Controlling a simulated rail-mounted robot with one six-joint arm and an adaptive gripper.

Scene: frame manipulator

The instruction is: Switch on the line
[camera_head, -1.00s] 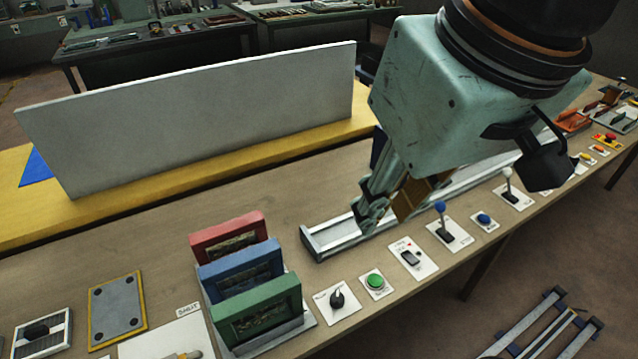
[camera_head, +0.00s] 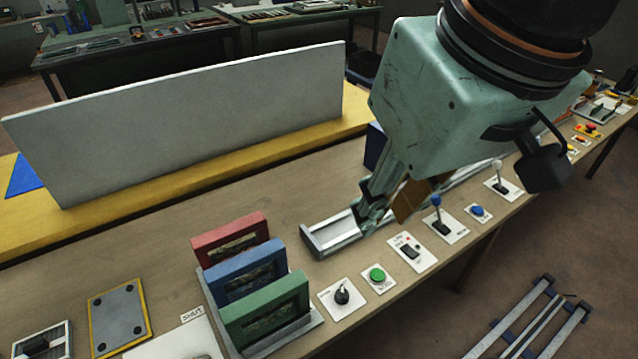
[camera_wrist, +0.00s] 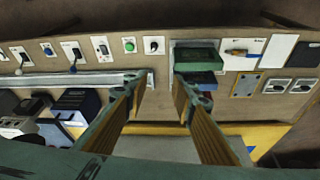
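A white plate with a small black switch (camera_head: 411,251) and a red mark lies along the bench's front edge; its label is too small to read. It also shows in the wrist view (camera_wrist: 103,47). Beside it are a green push button (camera_head: 377,275) and a black rotary knob (camera_head: 342,293). On its other side stands a blue-tipped lever (camera_head: 437,215). My gripper (camera_wrist: 160,85) has its fingers spread, with nothing between them. In the head view my gripper (camera_head: 370,208) is above the metal rail, behind these controls. Its far finger is partly hidden.
Red, blue and green framed cassettes (camera_head: 265,310) stand upright left of the knob. A long metal rail (camera_head: 330,237) lies behind the controls. A blue button (camera_head: 479,211) and white-tipped lever (camera_head: 498,180) are farther right. A large grey panel (camera_head: 190,120) stands behind, on a yellow surface.

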